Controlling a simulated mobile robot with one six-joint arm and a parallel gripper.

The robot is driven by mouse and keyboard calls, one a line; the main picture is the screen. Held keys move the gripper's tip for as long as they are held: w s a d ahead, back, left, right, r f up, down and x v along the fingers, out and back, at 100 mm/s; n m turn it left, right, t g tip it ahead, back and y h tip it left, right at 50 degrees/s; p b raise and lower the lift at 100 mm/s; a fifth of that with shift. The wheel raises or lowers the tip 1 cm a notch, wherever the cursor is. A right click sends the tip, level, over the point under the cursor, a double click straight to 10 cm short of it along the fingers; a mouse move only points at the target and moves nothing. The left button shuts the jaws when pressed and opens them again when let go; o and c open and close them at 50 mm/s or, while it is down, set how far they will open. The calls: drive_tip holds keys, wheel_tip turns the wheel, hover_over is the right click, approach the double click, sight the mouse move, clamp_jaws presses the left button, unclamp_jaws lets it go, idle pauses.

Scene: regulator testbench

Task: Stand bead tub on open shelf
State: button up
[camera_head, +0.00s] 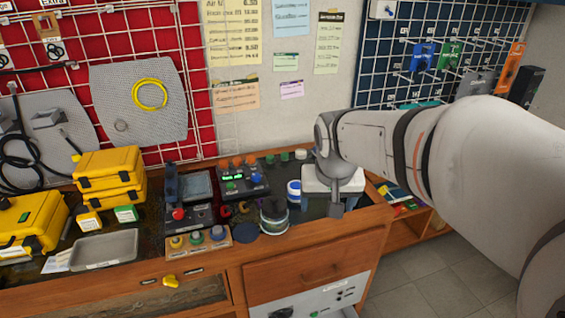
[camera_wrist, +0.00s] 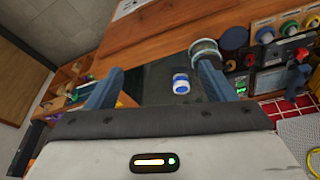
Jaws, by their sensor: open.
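A clear round tub with a pale rim (camera_head: 274,217) stands on the bench near its front edge. It also shows in the wrist view (camera_wrist: 205,47), partly behind one finger. A smaller white tub with a blue band (camera_head: 294,190) stands behind it and shows between the fingers in the wrist view (camera_wrist: 181,84). I cannot read which one holds beads. My gripper (camera_wrist: 157,62) is open and empty, above the bench's right end; it hides part of the bench in the head view (camera_head: 337,208). The open shelf (camera_head: 412,214) is low at the bench's right side, with things in it.
Button boxes (camera_head: 198,238) and a lit control panel (camera_head: 243,180) crowd the bench left of the tubs. A dark round disc (camera_head: 247,230) lies beside the clear tub. Yellow cases (camera_head: 108,175) and a grey tray (camera_head: 104,248) are farther left. The floor (camera_head: 430,275) at right is clear.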

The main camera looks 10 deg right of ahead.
drive_tip(key=w+f, duration=0.2)
drive_tip(key=w, duration=0.3)
drive_tip(key=w+f+m+b, duration=0.1)
drive_tip(key=w+f, duration=0.1)
drive_tip(key=w, duration=0.4)
drive_tip(key=w+f+m, duration=0.1)
drive_tip(key=w+f, duration=0.1)
drive_tip(key=w, duration=0.4)
drive_tip(key=shift+a+h, duration=0.15)
drive_tip(key=shift+h, duration=0.15)
drive_tip(key=m+b, duration=0.2)
hover_over(296, 186)
drive_tip(key=s, duration=0.3)
wheel_tip(296, 186, down, 11)
drive_tip(key=shift+h, duration=0.3)
drive_tip(key=p+x, duration=0.1)
drive_tip(key=x, duration=0.1)
drive_tip(key=a+p+x, duration=0.1)
drive_tip(key=x, duration=0.2)
drive_tip(key=w+p+x, duration=0.1)
drive_tip(key=x, duration=0.2)
drive_tip(key=shift+a+f, duration=0.1)
drive_tip(key=c, duration=1.2)
drive_tip(key=shift+o, duration=0.2)
drive_tip(key=shift+w, duration=0.1)
